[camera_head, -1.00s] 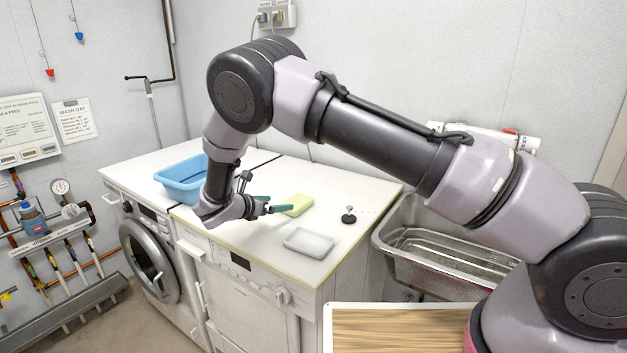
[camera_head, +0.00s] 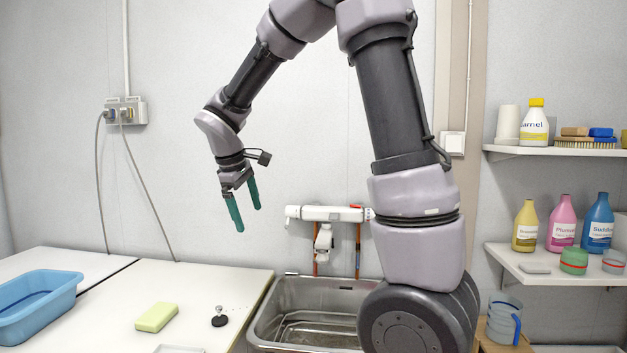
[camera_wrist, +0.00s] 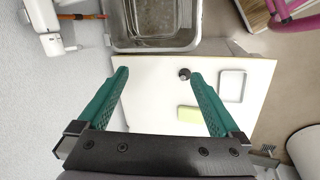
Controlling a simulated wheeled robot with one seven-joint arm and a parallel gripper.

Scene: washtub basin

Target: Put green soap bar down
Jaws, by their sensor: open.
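The green soap bar (camera_head: 157,317) is a pale yellow-green block. It lies flat on the white worktop (camera_head: 210,285), left of a small black stopper (camera_head: 219,319). The wrist view also shows the open fingers (camera_wrist: 159,80).
A blue tub (camera_head: 38,312) stands on the worktop at left. A pale soap dish (camera_wrist: 231,86) lies near the stopper. A metal basin (camera_head: 262,325) is right of the worktop, with a white water fixture behind. Shelves with bottles (camera_head: 562,225) are at right.

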